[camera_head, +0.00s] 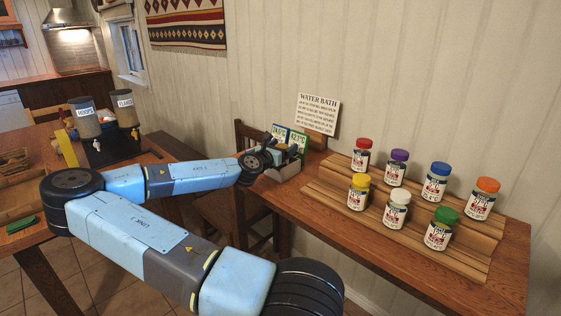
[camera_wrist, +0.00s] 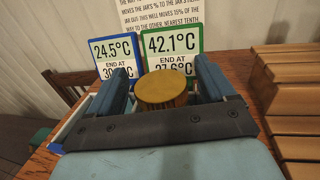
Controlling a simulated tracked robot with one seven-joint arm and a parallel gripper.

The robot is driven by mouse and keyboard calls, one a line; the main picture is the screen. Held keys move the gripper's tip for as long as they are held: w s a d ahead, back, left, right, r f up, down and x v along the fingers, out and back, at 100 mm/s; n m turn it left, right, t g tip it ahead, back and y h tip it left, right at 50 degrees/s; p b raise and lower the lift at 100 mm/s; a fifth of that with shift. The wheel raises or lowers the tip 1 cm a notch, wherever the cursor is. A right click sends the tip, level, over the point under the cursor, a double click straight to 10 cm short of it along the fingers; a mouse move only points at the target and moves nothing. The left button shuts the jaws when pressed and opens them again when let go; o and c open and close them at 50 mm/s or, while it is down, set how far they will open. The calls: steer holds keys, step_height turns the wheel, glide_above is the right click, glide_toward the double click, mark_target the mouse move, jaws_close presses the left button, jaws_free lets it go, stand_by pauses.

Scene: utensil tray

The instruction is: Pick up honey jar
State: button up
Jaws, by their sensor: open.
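A round gold lid (camera_wrist: 162,90) shows in the wrist view, between the fingers of my gripper (camera_wrist: 164,74). It looks like the top of a jar, but its body and any label are hidden, so I cannot confirm that it is the honey jar. My gripper is open, with one dark blue finger on each side of the lid. A thin gap seems to show on each side. In the head view my gripper (camera_head: 278,152) is over the left end of the right-hand table, and the gold lid cannot be made out there.
Blue-framed (camera_wrist: 112,57) and green-framed (camera_wrist: 172,45) temperature cards stand just behind the lid. A grey-white box (camera_head: 284,171) is under my gripper. Several jars with coloured lids, including a yellow-lidded jar (camera_head: 358,192), stand on a stepped wooden rack (camera_head: 440,262) to the right.

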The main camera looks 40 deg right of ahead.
steer(key=shift+w+d, duration=0.15)
steer(key=shift+d, duration=0.25)
steer(key=shift+c, duration=0.3)
jaws_close()
stand_by(0.3)
